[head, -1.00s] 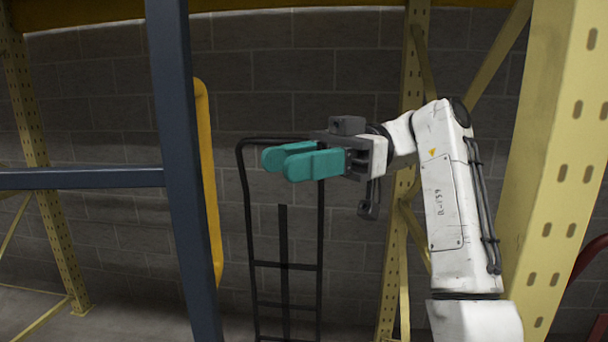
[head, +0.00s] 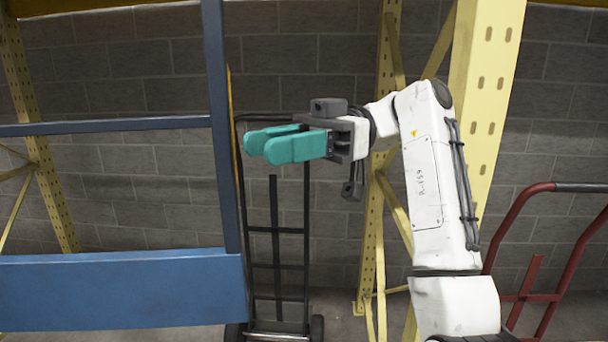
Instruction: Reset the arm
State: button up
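My gripper (head: 257,147) has two teal fingers and shows in the middle of the head view, pointing left. The fingers lie close together, and from this side angle I cannot tell whether there is a gap between their inner faces. I see nothing held at the fingertips. My white arm is bent at the elbow, rising from the lower right with the forearm reaching left. The gripper is in the air, in front of a black hand truck (head: 276,230).
A blue frame (head: 222,120) with a wide lower panel (head: 120,290) stands at left, its upright near the fingertips. Yellow rack posts (head: 487,90) stand behind the arm. A red hand truck (head: 510,225) is at right. A grey block wall (head: 120,80) closes the back.

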jog(key=w+d+f+m+t, duration=0.1)
jog(key=d+f+m+t, duration=0.2)
jog(key=f, duration=0.8)
jog(key=f+m+t, duration=0.4)
jog(key=f+m, duration=0.2)
jog(key=f, duration=0.5)
jog(key=w+d+f+m+t, duration=0.1)
jog(key=d+f+m+t, duration=0.2)
jog(key=f, duration=0.8)
jog(key=s+d+f+m+t+h, duration=0.1)
jog(key=s+d+f+m+h, duration=0.25)
jog(key=f, duration=0.55)
jog(key=s+d+f+m+t+h, duration=0.2)
jog(key=s+d+f+m, duration=0.25)
jog(key=f, duration=0.35)
jog(key=s+d+f+m+h, duration=0.3)
jog(key=s+d, duration=0.5)
jog(key=s, duration=0.4)
jog(key=s+d+f+m+h, duration=0.3)
jog(key=s+d, duration=0.5)
jog(key=s, duration=0.4)
jog(key=f+h, duration=0.1)
jog(key=h, duration=0.1)
jog(key=shift+s+d+g+h, duration=0.2)
jog(key=shift+s+g+h, duration=0.1)
jog(key=shift+h, duration=0.05)
jog(key=shift+f, duration=0.15)
